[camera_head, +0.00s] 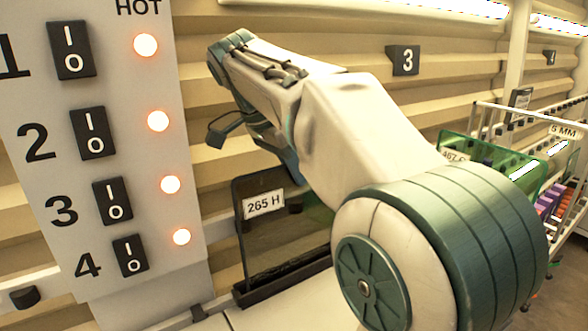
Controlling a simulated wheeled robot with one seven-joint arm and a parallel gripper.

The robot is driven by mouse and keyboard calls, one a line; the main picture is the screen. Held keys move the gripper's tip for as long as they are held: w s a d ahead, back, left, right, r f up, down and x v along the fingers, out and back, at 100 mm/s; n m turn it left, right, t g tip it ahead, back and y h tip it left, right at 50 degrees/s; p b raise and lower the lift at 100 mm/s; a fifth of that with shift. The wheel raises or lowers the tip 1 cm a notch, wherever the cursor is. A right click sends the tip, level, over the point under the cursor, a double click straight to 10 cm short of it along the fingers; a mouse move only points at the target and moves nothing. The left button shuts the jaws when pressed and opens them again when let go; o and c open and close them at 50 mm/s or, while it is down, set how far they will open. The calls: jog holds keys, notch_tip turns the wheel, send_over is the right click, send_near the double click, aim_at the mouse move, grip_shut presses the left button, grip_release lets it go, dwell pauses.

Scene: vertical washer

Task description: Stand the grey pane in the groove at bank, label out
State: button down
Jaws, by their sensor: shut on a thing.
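The grey pane (285,237) is a dark, see-through sheet with a white label reading "265 H" that faces me. It stands nearly upright, leaning a little in the picture, in front of the ribbed wall. Its lower edge meets a black rail (285,279), which looks like the groove; I cannot tell whether the edge is down inside it. My gripper (283,155) is at the pane's upper edge, shut on it. My arm hides the fingertips and the pane's upper right part.
A grey switch panel (118,200) with rocker switches and lit "HOT" lamps stands close on the left. A green pane (482,160) stands in a white rack (500,108) at right. A black "3" sign (403,60) is on the wall. A pale ledge (285,312) lies before the rail.

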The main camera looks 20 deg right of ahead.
jog(key=shift+f, duration=0.1)
jog(key=c, duration=1.5)
grip_release()
jog(key=shift+f, duration=0.1)
jog(key=shift+v, duration=3.85)
jog(key=shift+d, duration=0.1)
